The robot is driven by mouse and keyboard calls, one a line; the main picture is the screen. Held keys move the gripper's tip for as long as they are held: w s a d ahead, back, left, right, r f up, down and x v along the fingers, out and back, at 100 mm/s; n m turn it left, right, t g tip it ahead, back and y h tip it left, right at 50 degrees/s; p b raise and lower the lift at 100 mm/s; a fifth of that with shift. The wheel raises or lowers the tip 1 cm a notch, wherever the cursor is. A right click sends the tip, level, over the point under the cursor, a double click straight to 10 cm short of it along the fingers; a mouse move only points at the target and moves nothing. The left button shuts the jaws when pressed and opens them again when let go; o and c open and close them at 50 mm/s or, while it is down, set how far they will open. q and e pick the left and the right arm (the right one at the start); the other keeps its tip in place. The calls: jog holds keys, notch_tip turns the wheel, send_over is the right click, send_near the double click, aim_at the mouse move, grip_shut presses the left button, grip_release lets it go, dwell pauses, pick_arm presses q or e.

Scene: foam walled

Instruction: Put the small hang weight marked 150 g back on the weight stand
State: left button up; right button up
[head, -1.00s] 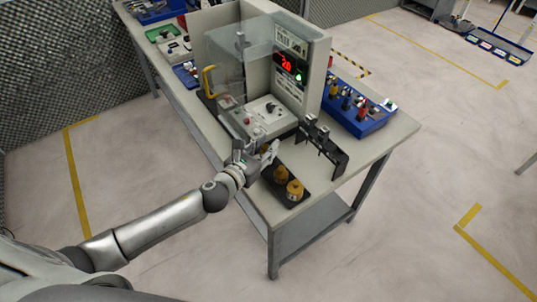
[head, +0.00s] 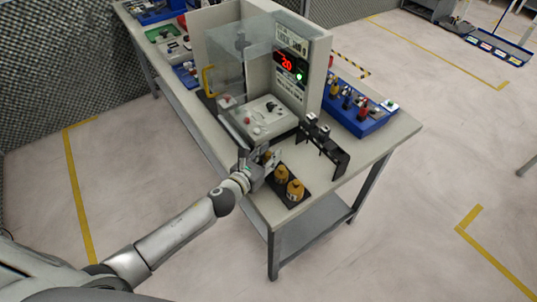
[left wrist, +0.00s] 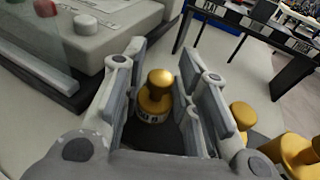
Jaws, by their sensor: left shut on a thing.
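A brass hang weight (left wrist: 155,97) with a round knob sits between the fingers of my left gripper (left wrist: 162,85). Its marking is only partly readable. In the head view my left gripper (head: 262,163) is at the table's near edge, shut on this weight, which is mostly hidden there. Two more brass weights, one (head: 281,174) behind the other (head: 295,190), stand just right of the gripper on a dark flat stand (head: 281,196). Whether the held weight touches the stand cannot be told. My right gripper is not in view.
A test machine (head: 262,117) with a clear guard and red display stands behind the gripper. A black raised rack (head: 328,148) stands to the right. A blue tray of tools (head: 360,118) is farther back. The table's front right corner is bare.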

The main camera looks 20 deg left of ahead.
pick_arm(q)
jog(key=o, duration=0.8)
jog(key=shift+r+p, duration=0.25)
jog(key=shift+p, duration=0.1)
jog(key=v, duration=0.3)
jog(key=b+v, duration=0.1)
jog(key=v, duration=0.3)
jog(key=b+v, duration=0.1)
jog(key=v, duration=0.3)
jog(key=shift+s+a+f, duration=0.1)
jog(key=shift+f, duration=0.2)
jog(key=shift+s+a+r, duration=0.1)
jog(key=shift+s+r, duration=0.1)
jog(key=shift+s, duration=0.2)
